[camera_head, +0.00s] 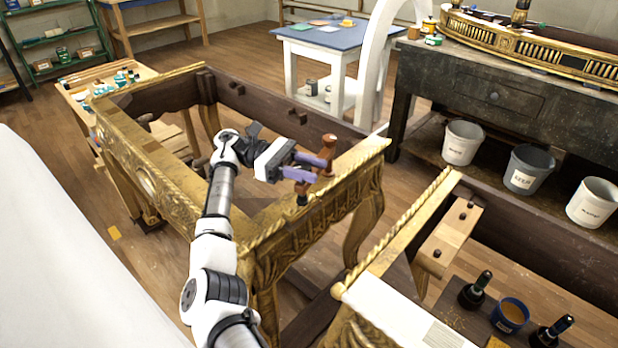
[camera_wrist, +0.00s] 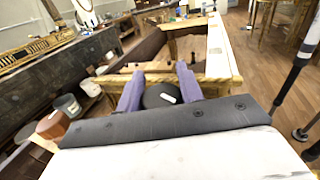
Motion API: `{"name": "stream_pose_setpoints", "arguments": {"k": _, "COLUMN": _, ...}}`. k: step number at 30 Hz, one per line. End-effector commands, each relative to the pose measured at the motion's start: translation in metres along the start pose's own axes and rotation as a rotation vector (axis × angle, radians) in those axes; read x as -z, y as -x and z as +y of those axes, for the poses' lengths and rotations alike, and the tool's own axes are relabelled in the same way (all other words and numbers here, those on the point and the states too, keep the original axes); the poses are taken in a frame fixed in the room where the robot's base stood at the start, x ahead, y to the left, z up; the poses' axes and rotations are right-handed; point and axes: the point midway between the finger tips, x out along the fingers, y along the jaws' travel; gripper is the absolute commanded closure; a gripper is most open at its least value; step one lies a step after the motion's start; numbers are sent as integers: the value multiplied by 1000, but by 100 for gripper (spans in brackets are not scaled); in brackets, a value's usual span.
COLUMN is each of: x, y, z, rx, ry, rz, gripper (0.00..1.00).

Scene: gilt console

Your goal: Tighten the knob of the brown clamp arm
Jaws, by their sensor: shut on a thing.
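The brown clamp arm (camera_head: 328,148) stands at the near right corner of the gilt console frame (camera_head: 345,185). My gripper (camera_head: 312,167) has purple fingers and reaches it from the left, above the gilt rail. In the wrist view a round black knob (camera_wrist: 160,95) with a white mark sits between the two purple fingers, and my gripper (camera_wrist: 160,84) is shut on it. The knob is mostly hidden by the fingers in the head view. How tight the knob is cannot be seen.
A second gilt frame (camera_head: 412,232) stands close on the right, with dark-handled tools and a blue-rimmed pot (camera_head: 510,316) beside it. A dark workbench (camera_head: 480,95) with several buckets below stands behind. A white-legged table (camera_head: 330,50) is at the back.

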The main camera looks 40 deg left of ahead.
Motion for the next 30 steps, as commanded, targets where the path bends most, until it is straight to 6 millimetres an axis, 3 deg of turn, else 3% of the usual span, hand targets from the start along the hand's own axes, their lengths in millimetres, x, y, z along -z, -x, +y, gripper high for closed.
{"name": "stream_pose_setpoints", "arguments": {"k": 15, "x": -7, "y": 0, "z": 1, "rx": 10, "ry": -11, "rz": -5, "gripper": 86}}
{"name": "stream_pose_setpoints", "arguments": {"k": 16, "x": -7, "y": 0, "z": 1, "rx": 10, "ry": -11, "rz": -5, "gripper": 62}}
{"name": "stream_pose_setpoints", "arguments": {"k": 21, "x": -5, "y": 0, "z": 1, "rx": 11, "ry": -8, "rz": -4, "gripper": 41}}
{"name": "stream_pose_setpoints", "arguments": {"k": 30, "x": -3, "y": 0, "z": 0, "rx": 11, "ry": -5, "rz": -3, "gripper": 41}}
